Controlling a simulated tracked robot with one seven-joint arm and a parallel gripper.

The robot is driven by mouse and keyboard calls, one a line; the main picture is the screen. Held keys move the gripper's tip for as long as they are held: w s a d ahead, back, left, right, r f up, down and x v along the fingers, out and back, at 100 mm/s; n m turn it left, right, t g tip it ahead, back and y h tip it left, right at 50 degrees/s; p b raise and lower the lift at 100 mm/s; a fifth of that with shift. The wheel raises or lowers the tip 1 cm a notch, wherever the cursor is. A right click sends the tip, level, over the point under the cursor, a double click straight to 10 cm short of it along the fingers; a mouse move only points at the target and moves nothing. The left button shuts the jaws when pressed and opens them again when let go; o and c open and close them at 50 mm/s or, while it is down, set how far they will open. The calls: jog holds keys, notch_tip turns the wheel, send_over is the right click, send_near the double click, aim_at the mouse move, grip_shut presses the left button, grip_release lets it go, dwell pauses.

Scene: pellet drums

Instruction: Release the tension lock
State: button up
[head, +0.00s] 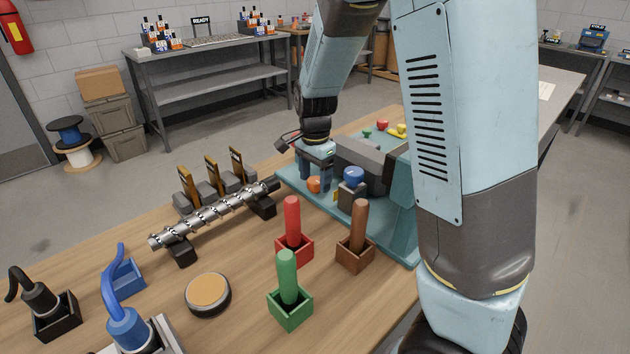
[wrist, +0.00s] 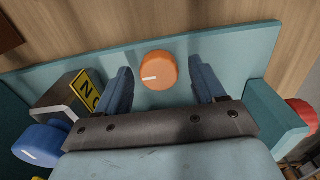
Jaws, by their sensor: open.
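A teal machine panel (head: 335,210) stands on the wooden table, with an orange knob (head: 313,185) and a blue knob (head: 354,175) on it. My gripper (head: 316,183) is open over the orange knob. In the wrist view, the orange knob (wrist: 158,70), with a white mark, shows between the two spread blue fingers of my gripper (wrist: 160,67), with a gap on each side. The blue knob (wrist: 40,145) sits at the left on a grey block, beside a yellow label partly reading "N". No readable label shows which part is the tension lock.
Red (head: 291,215), brown (head: 359,225) and green (head: 287,270) handles stand in holders in front of the panel. A metal screw shaft (head: 215,214) lies on supports to the left. A red part (wrist: 302,112) shows at the right in the wrist view.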

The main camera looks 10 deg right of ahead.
jog(key=shift+f, duration=0.7)
jog(key=shift+c, duration=0.2)
jog(key=c, duration=1)
